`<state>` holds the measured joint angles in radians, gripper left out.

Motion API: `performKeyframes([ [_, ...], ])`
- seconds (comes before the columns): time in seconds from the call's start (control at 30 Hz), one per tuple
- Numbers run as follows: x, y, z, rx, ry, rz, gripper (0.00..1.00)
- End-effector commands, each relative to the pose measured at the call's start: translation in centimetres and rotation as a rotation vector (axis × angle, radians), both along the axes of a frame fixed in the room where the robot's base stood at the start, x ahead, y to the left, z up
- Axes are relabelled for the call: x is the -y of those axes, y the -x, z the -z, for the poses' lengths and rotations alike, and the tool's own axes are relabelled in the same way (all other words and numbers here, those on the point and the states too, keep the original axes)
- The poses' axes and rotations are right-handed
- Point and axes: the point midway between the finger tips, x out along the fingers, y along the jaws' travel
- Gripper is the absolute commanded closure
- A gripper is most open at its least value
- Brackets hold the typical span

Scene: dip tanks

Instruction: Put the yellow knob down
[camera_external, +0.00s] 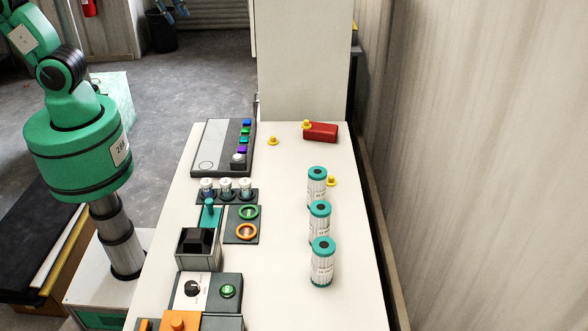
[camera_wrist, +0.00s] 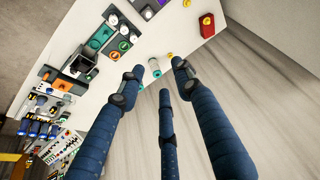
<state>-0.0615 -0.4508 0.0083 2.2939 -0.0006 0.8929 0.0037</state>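Three yellow knobs show in the external view. One knob (camera_external: 272,142) stands on the white table, one (camera_external: 306,125) sits on the left end of a red block (camera_external: 322,132), and one (camera_external: 331,181) is on the table beside the farthest white cylinder (camera_external: 316,187), partly hidden by it. In the wrist view a yellow knob (camera_wrist: 187,3) is at the top edge, and another (camera_wrist: 170,54) is near the cylinders. My gripper (camera_wrist: 160,78) has its three blue fingers spread, with nothing seen between them. It is outside the external view and appears well above the table.
Several white cylinders with teal ends (camera_external: 319,219) stand in a row on the right. A button panel (camera_external: 222,147), small jars (camera_external: 226,188), a black square funnel (camera_external: 198,246) and ring panels (camera_external: 243,224) fill the left side. The table (camera_external: 280,260) is clear down its middle.

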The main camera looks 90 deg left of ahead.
Motion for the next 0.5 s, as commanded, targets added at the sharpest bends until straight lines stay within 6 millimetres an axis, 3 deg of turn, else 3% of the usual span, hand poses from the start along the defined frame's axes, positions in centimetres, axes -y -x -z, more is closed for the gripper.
performKeyframes([
  [0.3, 1.8, 7.6, 0.8, 0.064, -0.002, 0.039, 0.66],
  [0.5, 2.4, 10.5, 1.6, 0.087, -0.002, 0.054, 0.66],
])
